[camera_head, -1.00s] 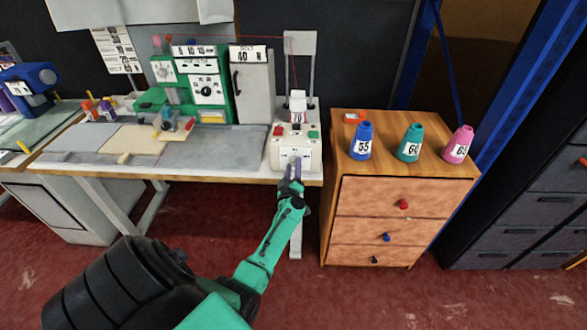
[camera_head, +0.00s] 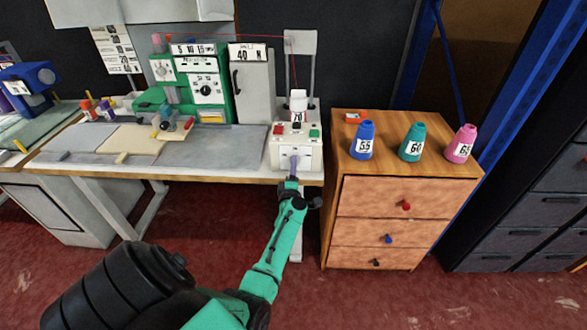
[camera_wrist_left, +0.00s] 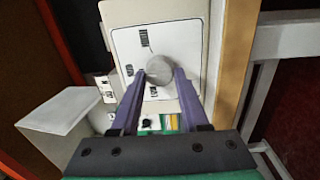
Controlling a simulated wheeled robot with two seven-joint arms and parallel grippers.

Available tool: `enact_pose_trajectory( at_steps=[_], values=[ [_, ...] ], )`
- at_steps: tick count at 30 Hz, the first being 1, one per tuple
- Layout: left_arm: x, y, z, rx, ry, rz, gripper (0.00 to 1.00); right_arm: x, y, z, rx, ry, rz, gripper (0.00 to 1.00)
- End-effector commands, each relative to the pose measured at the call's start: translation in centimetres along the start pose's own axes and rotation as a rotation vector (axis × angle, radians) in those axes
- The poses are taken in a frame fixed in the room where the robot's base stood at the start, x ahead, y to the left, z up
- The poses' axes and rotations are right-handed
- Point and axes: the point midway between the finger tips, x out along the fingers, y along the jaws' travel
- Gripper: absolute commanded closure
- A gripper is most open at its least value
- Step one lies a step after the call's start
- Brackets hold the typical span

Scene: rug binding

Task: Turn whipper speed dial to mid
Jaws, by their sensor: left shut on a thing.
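The whipper (camera_head: 299,143) is a small white machine at the right end of the workbench, with a red and a green button on top. Its speed dial is a round grey knob (camera_wrist_left: 159,67) on a white plate with dark scale marks, seen in the left wrist view. My left gripper (camera_wrist_left: 160,76) has its two purple fingers on either side of the knob, shut on it. In the head view my left gripper (camera_head: 294,163) reaches the front of the whipper and hides the dial. Which mark the dial points at cannot be told. My right gripper is not in view.
Blue (camera_head: 362,141), teal (camera_head: 411,142) and pink (camera_head: 461,144) thread cones stand on the wooden drawer cabinet (camera_head: 345,176) at right. A green machine (camera_head: 207,89) stands at the back of the bench. A grey mat (camera_head: 235,144) lies left of the whipper.

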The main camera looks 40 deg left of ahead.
Motion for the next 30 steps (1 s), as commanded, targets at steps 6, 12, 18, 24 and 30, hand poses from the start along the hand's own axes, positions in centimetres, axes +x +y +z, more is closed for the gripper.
enact_pose_trajectory(
  at_steps=[6,12,18,24,30],
  values=[
    [0.01,0.05,0.14,-0.031,-0.002,0.001,1.0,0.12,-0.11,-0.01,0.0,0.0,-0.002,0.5],
    [0.02,0.08,0.14,-0.034,-0.002,0.002,1.0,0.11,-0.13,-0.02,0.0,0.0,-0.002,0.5],
    [0.03,0.1,0.13,-0.033,-0.002,0.002,0.36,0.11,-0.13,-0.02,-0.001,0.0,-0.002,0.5],
    [0.02,0.06,0.07,-0.032,0.0,0.001,0.25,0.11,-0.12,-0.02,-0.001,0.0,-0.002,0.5],
    [-0.34,0.06,0.03,-0.031,0.0,0.0,0.25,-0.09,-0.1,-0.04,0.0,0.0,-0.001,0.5]
  ],
)
